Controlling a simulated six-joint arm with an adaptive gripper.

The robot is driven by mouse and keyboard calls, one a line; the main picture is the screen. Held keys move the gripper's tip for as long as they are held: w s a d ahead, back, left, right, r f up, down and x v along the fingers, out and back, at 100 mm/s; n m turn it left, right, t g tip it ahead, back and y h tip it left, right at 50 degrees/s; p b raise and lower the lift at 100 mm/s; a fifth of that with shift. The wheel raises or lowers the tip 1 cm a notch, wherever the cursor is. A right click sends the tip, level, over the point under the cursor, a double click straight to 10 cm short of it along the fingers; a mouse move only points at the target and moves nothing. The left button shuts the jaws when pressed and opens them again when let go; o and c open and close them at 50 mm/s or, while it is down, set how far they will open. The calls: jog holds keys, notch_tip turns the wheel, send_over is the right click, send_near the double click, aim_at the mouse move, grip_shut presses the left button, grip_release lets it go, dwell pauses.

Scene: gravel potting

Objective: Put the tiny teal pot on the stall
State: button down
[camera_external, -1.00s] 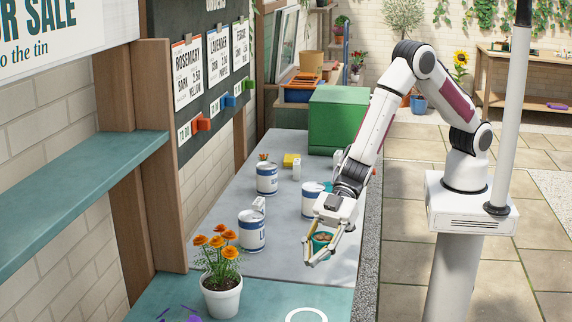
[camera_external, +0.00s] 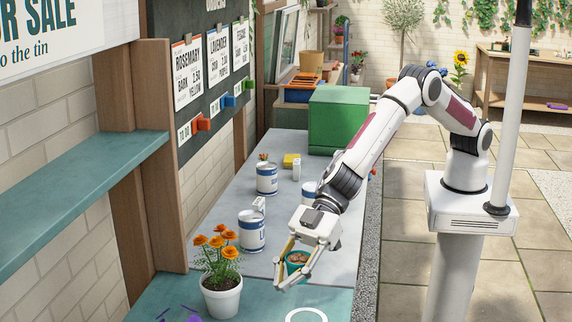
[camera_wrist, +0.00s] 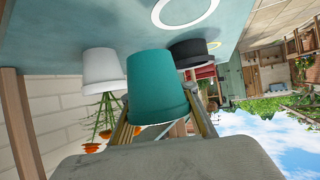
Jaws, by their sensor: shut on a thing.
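The tiny teal pot (camera_external: 297,259) holds brown contents, and my gripper (camera_external: 292,274) is shut on it. In the wrist view the teal pot (camera_wrist: 156,88) fills the middle between my fingers (camera_wrist: 160,125). The pot is held close to the near edge of the grey bench, by the teal stall counter (camera_external: 262,297). I cannot tell exactly how high it is above the surface. A white ring (camera_external: 306,316) is marked on the teal counter, just in front of the pot; it also shows in the wrist view (camera_wrist: 186,24).
A white pot of orange flowers (camera_external: 221,298) stands on the counter to the left. Blue-and-white tins (camera_external: 251,232) stand on the grey bench (camera_external: 290,145). A green box (camera_external: 338,120) is farther back. A dark pot (camera_wrist: 189,53) shows in the wrist view.

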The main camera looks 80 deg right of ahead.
aim_at(266, 311)
jog(key=shift+m+t+h, duration=0.5)
jog(key=shift+m+t, duration=0.2)
jog(key=shift+m, duration=0.1)
jog(key=w+r, duration=0.1)
jog(key=w, duration=0.1)
jog(key=w+r, duration=0.1)
jog(key=shift+w+a+r, duration=0.2)
jog(key=shift+w+r, duration=0.15)
jog(key=shift+w+d+f, duration=0.2)
jog(key=shift+d+f, duration=0.15)
jog(key=shift+f, duration=0.1)
jog(key=shift+f, duration=1.9)
jog(key=shift+f, duration=0.15)
jog(key=shift+f, duration=1.85)
jog(key=shift+f, duration=0.15)
